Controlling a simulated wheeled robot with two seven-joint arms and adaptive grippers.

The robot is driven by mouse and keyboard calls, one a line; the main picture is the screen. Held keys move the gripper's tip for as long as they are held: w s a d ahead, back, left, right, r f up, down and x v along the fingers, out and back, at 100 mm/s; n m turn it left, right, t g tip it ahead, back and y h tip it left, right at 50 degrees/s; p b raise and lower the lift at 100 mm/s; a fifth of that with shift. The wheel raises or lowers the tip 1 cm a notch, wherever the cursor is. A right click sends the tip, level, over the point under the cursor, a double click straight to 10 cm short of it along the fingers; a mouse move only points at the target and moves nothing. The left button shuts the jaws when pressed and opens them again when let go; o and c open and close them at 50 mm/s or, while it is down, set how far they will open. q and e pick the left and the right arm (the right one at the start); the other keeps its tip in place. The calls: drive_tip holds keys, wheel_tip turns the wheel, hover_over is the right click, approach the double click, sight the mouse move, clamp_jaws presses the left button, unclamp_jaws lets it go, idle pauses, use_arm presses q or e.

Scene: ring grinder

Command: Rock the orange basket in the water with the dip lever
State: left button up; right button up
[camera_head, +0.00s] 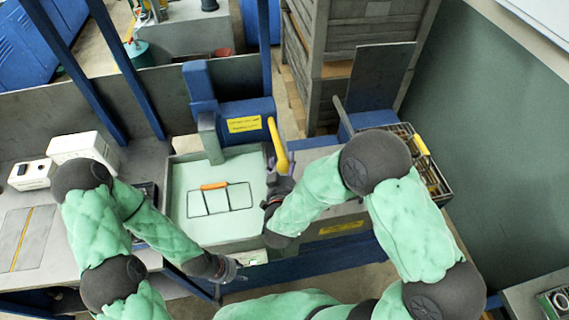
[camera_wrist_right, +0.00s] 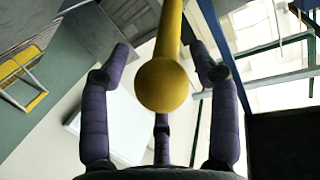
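The orange basket shows as a thin dark wire frame with an orange handle (camera_head: 214,186), in the pale green water of a grey tank (camera_head: 177,225). The yellow dip lever (camera_head: 278,147) stands tilted at the tank's right rear corner. In the right wrist view its round knob (camera_wrist_right: 165,87) sits between my spread purple fingers, with gaps on both sides. My right gripper (camera_head: 275,168) is open around the lever's knob end. My left gripper (camera_head: 236,271) is low near the tank's front edge, away from the basket; its fingers are too small to judge.
A blue post with a yellow label (camera_head: 244,124) stands behind the tank. A second wire basket with a yellow handle (camera_head: 421,145) lies at the right, beyond my right arm. White boxes (camera_head: 83,148) stand on the left bench. A dark upright panel (camera_head: 379,77) rises behind the right side.

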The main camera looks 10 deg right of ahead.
drive_tip(key=shift+r, duration=0.1)
drive_tip(key=v, duration=1.2)
use_arm(q)
drive_tip(key=shift+f, duration=0.1)
use_arm(e)
drive_tip(key=shift+w, duration=0.1)
